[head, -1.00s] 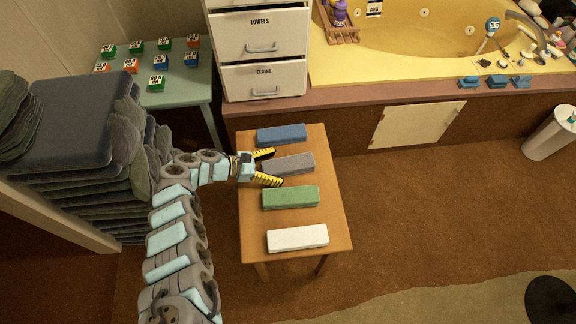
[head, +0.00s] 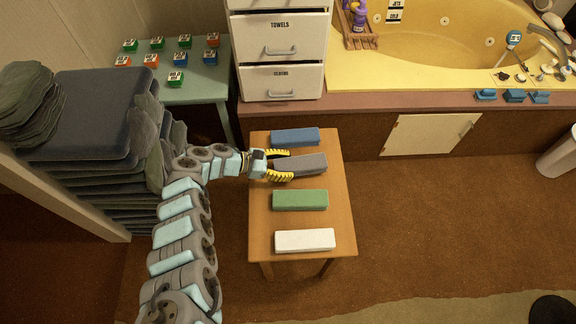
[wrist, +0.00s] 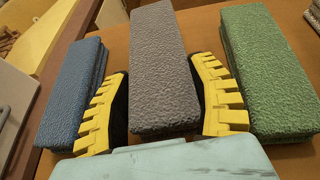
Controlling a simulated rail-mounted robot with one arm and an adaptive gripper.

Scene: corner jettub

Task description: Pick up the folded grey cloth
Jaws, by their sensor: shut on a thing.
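The folded grey cloth (head: 302,164) lies on the small wooden table (head: 337,222), between the blue cloth and the green cloth. My gripper (head: 280,165) reaches it from the left, its yellow-toothed fingers on either side of the cloth's left end. In the wrist view the grey cloth (wrist: 160,70) runs between the two fingers, and my gripper (wrist: 165,105) is shut on it. The cloth appears still at table level; I cannot see a gap under it.
A folded blue cloth (head: 295,136) lies behind, close to one finger. A folded green cloth (head: 300,200) lies in front, close to the other, and a white cloth (head: 305,240) nearer still. Drawers (head: 281,82) and a yellow tub (head: 440,45) stand behind.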

